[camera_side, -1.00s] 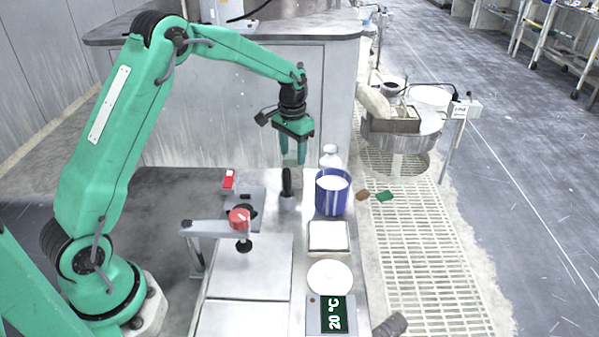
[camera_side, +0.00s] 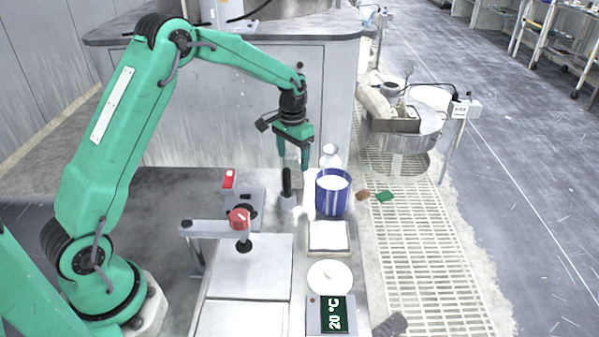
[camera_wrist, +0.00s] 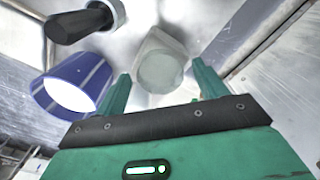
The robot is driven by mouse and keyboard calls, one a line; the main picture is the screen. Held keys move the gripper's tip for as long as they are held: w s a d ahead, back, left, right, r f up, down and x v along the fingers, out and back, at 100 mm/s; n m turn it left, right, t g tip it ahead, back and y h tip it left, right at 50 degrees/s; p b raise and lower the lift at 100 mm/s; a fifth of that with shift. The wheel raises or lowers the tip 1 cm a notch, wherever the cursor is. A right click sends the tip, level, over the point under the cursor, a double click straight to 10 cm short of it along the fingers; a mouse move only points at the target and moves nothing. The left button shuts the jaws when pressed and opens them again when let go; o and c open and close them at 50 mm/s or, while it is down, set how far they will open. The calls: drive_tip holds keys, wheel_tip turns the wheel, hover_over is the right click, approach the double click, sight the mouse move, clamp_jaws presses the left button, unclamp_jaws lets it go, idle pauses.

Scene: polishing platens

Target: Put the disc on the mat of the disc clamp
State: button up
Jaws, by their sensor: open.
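A white round flat piece (camera_side: 330,278) lies on the bench in the side view, between a square tray and a display box. It may be the disc, but I cannot be sure. A fixture with a red knob (camera_side: 239,216) and a grey arm (camera_side: 205,228) stands left of it and looks like the disc clamp. I cannot make out its mat clearly. My gripper (camera_side: 293,167) is open and empty, pointing down above the far end of the bench, away from the white round piece. In the wrist view its fingers (camera_wrist: 161,68) straddle the sight of a pale bottle (camera_wrist: 163,65), apart from it.
The pale bottle (camera_side: 330,155) stands behind a blue-and-white cup (camera_side: 333,193). A black-handled tool (camera_side: 287,183) stands left of the cup. The square tray (camera_side: 328,238) and display box (camera_side: 330,314) lie nearer. A red block (camera_side: 229,178) is at the left.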

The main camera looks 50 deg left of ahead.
sight(293, 159)
wheel_tip(293, 159, up, 7)
drive_tip(key=shift+r, duration=0.35)
idle(0.7)
